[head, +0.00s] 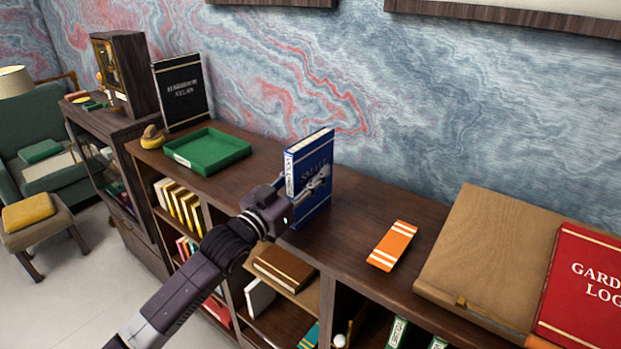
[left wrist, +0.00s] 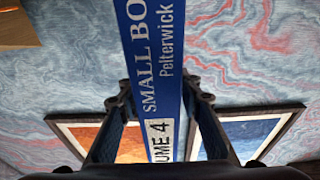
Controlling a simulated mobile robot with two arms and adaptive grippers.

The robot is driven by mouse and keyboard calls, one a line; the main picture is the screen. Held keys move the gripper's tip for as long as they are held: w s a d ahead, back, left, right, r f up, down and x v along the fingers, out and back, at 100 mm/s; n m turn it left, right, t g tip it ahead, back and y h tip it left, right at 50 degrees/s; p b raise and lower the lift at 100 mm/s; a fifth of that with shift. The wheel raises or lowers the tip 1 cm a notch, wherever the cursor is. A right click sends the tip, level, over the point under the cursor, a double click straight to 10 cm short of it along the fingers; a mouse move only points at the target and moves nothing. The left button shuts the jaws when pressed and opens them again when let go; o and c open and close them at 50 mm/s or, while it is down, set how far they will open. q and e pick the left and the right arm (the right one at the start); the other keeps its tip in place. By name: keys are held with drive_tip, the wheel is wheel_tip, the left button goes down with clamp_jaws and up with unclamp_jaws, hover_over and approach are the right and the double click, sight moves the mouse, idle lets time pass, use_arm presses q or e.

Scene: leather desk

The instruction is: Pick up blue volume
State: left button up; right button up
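In the left wrist view the blue volume's spine (left wrist: 155,50) runs between the two fingers (left wrist: 158,98), reading "SMALL BO" and "Pelterwick". My right gripper is not in view.
A green tray (head: 207,133) lies left of the blue volume, with a black book (head: 180,92) upright behind it. An orange striped item (head: 392,246) lies to the right, before a wooden slanted stand (head: 490,240) and a red book (head: 585,290). The wall is close behind.

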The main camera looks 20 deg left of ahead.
use_arm(q)
clamp_jaws()
drive_tip(key=shift+r, duration=0.1)
drive_tip(key=shift+r, duration=0.1)
